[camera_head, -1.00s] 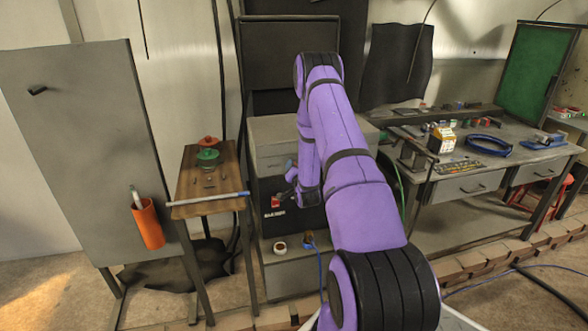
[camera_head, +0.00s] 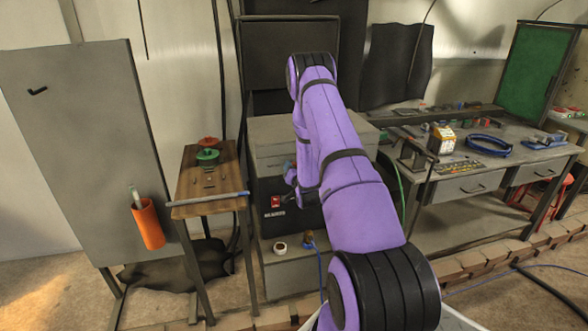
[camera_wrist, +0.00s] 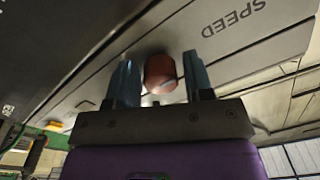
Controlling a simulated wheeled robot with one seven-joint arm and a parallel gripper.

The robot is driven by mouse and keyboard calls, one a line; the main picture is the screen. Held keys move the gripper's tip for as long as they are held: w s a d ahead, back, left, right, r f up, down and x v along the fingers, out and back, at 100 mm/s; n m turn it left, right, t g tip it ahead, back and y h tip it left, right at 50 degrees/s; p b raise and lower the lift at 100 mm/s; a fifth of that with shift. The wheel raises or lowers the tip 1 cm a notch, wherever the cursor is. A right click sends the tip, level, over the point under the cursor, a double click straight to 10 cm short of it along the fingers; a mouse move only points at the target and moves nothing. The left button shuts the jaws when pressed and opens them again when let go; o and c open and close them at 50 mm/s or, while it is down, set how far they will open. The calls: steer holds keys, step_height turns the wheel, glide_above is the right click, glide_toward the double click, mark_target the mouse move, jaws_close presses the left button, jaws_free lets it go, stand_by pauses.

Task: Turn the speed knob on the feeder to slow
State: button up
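The feeder is a grey cabinet with a black front panel (camera_head: 272,188) in the head view, partly behind my arm. In the wrist view a round reddish-brown knob (camera_wrist: 160,75) stands out from a grey panel, beside the printed word SPEED (camera_wrist: 233,17). My gripper (camera_wrist: 158,58) has its two blue fingers apart, one on each side of the knob. A gap shows at the left finger; the right finger is very close to the knob, and I cannot tell if it touches. The knob's pointer and slow mark are not visible. My arm hides the knob in the head view.
A red switch (camera_head: 276,202) sits on the black panel, left of my wrist. A wooden stand (camera_head: 222,176) with a rod along its edge is at the left. A cluttered workbench (camera_head: 455,187) stands at the right. A blue cable hangs below the feeder.

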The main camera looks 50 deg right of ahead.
steer(key=shift+o, duration=0.6)
steer(key=shift+r, duration=0.1)
steer(key=v, duration=1)
steer(key=shift+s+a, duration=0.2)
steer(key=shift+s, duration=0.1)
